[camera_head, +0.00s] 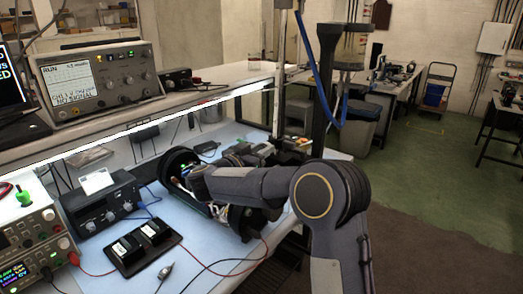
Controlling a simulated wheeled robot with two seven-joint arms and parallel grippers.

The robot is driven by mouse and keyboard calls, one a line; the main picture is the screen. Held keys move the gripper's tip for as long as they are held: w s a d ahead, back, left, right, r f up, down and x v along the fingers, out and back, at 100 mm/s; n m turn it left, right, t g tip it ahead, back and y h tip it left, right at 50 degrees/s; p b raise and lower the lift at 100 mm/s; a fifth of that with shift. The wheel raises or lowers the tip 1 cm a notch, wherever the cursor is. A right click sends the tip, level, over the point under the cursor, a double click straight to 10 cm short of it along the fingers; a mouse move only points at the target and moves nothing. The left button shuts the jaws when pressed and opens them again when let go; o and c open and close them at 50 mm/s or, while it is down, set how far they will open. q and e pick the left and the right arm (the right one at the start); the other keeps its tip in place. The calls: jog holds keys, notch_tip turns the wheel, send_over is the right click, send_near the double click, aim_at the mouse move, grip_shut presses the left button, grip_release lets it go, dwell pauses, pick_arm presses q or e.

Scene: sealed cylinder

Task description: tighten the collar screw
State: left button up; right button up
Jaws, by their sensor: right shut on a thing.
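A dark cylinder lies on the blue bench mat, with a black round collar (177,161) at its left end. Green lights and some wiring show inside the collar. The cylinder's middle is largely hidden behind my right forearm. My right arm comes in from the lower right and reaches left across the cylinder. My right gripper (187,178) is at the collar's opening, small and partly hidden by its own wrist. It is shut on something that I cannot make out. The collar screw cannot be picked out. My left gripper is not in view.
A black tray (143,247) with two modules lies in front of the cylinder, with a probe (165,271) and cables nearby. Power supplies (33,237) stand at left. An oscilloscope (97,82) sits on the shelf (226,80) above. Open floor lies to the right.

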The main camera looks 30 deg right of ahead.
jog(key=shift+w+a+f+m+g+y+b, duration=0.1)
jog(key=shift+m+g+y+b, duration=0.15)
jog(key=shift+m+b, duration=3.9)
jog(key=shift+d+f+m+g+y+b, duration=0.1)
jog(key=shift+m+g+y+b, duration=0.2)
jog(key=shift+m+b, duration=3.85)
jog(key=shift+w+a+m+g+y+b, duration=0.2)
jog(key=shift+m+b, duration=1.15)
jog(key=shift+m, duration=5.55)
jog(key=shift+s+d, duration=0.1)
jog(key=shift+s, duration=0.05)
jog(key=shift+r, duration=0.1)
